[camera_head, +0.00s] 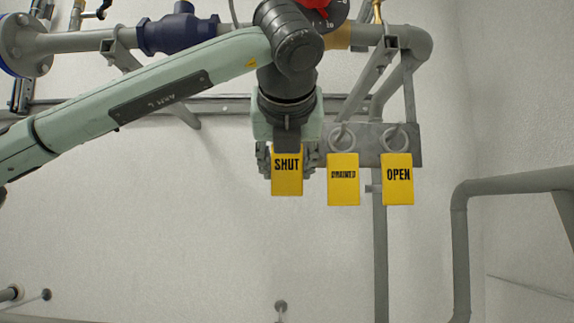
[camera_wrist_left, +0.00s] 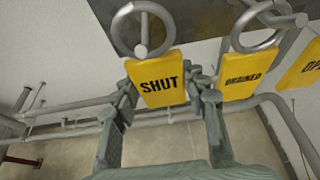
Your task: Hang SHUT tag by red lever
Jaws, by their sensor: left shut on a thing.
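The yellow SHUT tag (camera_head: 287,182) is between the fingers of my left gripper (camera_head: 288,160), which is shut on it. In the left wrist view the SHUT tag (camera_wrist_left: 158,74) faces me between the fingertips (camera_wrist_left: 163,92). Its metal ring (camera_wrist_left: 121,40) stands above it, with a peg end showing inside the ring at the grey tag plate (camera_head: 370,140). The ring appears to be around the peg. The red lever (camera_head: 314,4) shows only partly at the top edge, behind my arm. My right gripper is not in view.
The yellow DRAINED tag (camera_head: 343,188) and OPEN tag (camera_head: 397,189) hang by rings from the plate, just right of my left gripper. Grey piping (camera_head: 408,40) and a dark blue valve body (camera_head: 182,32) run along the top. The wall below is mostly clear.

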